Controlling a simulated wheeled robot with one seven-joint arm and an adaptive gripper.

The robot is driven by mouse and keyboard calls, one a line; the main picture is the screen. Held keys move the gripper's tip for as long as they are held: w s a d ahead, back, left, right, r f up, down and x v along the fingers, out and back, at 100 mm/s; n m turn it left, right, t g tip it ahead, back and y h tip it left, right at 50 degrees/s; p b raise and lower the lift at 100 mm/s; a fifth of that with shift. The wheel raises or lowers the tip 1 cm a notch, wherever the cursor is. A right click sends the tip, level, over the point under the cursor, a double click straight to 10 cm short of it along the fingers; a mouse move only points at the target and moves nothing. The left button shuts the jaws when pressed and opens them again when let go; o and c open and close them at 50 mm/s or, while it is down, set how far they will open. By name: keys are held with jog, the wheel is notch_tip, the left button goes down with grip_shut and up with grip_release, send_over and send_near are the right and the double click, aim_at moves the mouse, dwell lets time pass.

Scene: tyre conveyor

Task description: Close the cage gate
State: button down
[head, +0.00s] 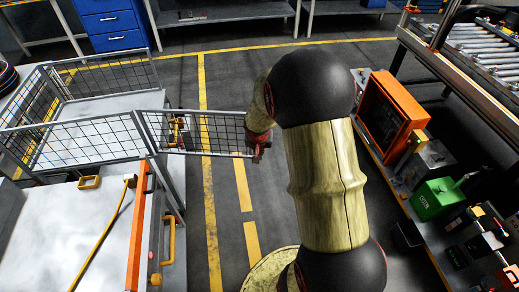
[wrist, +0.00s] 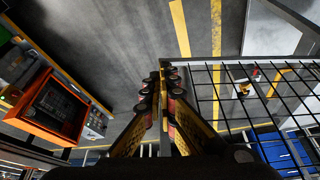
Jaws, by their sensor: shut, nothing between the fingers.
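The cage (head: 108,75) is a grey wire-mesh box at the left of the head view. Its gate (head: 200,133), a mesh panel in a metal frame, stands swung out to the right over the floor. The gate also fills the right of the wrist view (wrist: 250,95). My gripper (head: 258,153) is at the gate's free outer end. In the wrist view my gripper (wrist: 164,72) has its fingers together beside the gate's end bar. I cannot tell whether they touch it. The arm hides part of the floor beyond the gate.
A white-topped cart (head: 60,235) with orange and yellow handles stands in front of the cage. Open floor with yellow lines (head: 208,195) lies between.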

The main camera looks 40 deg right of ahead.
jog(key=shift+w+d+r, duration=0.1)
jog(key=shift+w+d, duration=1.25)
jog(key=shift+d, duration=0.1)
